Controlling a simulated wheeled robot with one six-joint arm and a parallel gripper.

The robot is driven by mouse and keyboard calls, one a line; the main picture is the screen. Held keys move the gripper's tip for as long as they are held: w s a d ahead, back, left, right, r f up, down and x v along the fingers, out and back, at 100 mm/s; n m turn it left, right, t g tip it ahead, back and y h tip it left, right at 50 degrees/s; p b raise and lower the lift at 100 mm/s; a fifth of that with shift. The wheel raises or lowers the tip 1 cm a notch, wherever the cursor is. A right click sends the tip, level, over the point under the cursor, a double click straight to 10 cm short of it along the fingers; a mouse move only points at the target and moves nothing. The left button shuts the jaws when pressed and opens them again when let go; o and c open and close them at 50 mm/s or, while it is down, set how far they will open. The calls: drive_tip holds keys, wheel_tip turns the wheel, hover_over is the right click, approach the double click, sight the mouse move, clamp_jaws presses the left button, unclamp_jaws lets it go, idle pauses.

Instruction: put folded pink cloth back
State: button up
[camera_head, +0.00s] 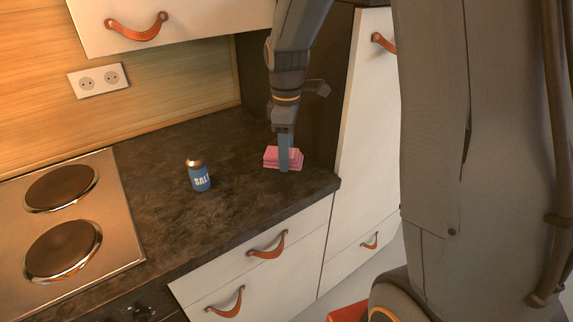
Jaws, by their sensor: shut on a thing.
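The folded pink cloth (270,158) is a small layered stack at the right end of the dark countertop, near its corner. My gripper (285,163) points down at the cloth from above and is shut on it. One finger shows in front of the cloth; the other finger is hidden. The cloth appears to be at counter height, but I cannot tell whether it rests on the surface or is slightly above it.
A hob (118,207) with two round plates is at the far left. The dark countertop (165,140) is clear behind the shaker. A tall white cabinet (362,120) stands right of the counter. White drawers with leather pulls (268,248) are below.

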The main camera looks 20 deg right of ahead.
drive_tip(key=shift+f+p, duration=0.35)
drive_tip(key=shift+f, duration=1.8)
drive_tip(key=shift+f, duration=0.15)
drive_tip(key=o, duration=1.1)
wheel_tip(320, 180, up, 11)
drive_tip(key=shift+r+b, duration=0.15)
drive_tip(key=shift+b, duration=1.05)
drive_tip(key=shift+r, duration=0.3)
drive_tip(key=shift+s, duration=0.15)
drive_tip(key=s+f+m, duration=0.5)
drive_tip(key=s+m, duration=0.1)
drive_tip(key=s, duration=0.2)
drive_tip(key=s+f+m, duration=0.5)
drive_tip(key=s+m, duration=0.1)
drive_tip(key=s, duration=0.2)
drive_tip(key=shift+s+a+f+m+t, duration=0.2)
drive_tip(key=shift+s+f+m+t, duration=0.1)
drive_tip(key=shift+s+f+t, duration=0.1)
